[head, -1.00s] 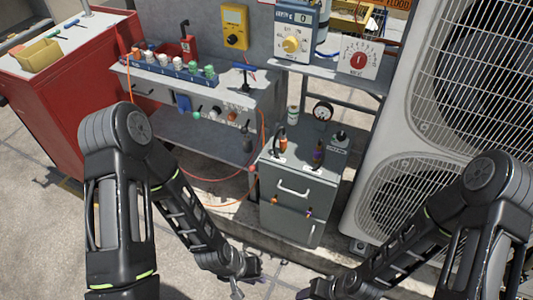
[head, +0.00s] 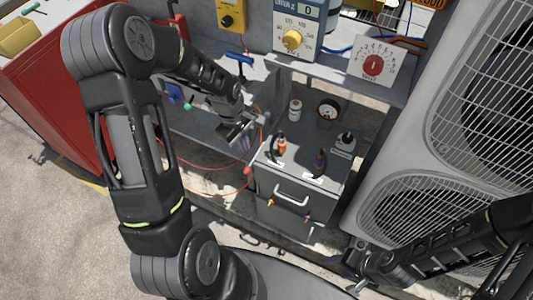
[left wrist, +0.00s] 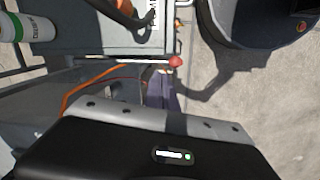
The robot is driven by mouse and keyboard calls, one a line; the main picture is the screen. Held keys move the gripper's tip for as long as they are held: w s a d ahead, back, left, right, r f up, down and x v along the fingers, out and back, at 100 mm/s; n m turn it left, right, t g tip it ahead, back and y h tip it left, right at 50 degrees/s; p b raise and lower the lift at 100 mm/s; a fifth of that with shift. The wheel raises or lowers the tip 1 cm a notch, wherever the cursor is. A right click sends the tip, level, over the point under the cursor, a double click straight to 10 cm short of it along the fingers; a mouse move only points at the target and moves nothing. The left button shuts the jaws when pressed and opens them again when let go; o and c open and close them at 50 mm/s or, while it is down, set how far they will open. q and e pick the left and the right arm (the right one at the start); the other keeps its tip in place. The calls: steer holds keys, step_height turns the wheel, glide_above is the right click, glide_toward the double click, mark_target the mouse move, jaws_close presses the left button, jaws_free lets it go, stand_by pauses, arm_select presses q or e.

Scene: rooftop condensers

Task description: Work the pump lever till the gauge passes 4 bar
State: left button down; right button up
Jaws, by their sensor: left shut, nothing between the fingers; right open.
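The round gauge (head: 328,109) stands at the back of the grey cabinet top; its needle is too small to read. A thin pale rod with a red ball knob (left wrist: 176,61), perhaps the pump lever, shows in the left wrist view. The knob also shows as a small red spot (head: 248,170) beside the cabinet's left side in the head view. My left gripper (head: 241,137) is shut and empty, just left of the cabinet near the knob; I cannot tell whether it touches. My right gripper (head: 358,276) is open and empty, low in front of the condenser.
The condenser (head: 420,195) blocks the right. A red tool chest (head: 60,105) stands left.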

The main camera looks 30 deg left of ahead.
mark_target(245, 167)
arm_select(q)
steer(key=s+n+g, duration=0.1)
steer(key=s+n, duration=0.1)
steer(key=shift+s+n, duration=0.1)
steer(key=shift+n, duration=0.2)
steer(key=shift+d+f+b, duration=0.2)
steer(key=shift+f+b, duration=1)
steer(key=shift+f, duration=0.55)
steer(key=shift+d+f+b, duration=0.2)
steer(key=shift+f+b, duration=1)
steer(key=shift+f, duration=0.5)
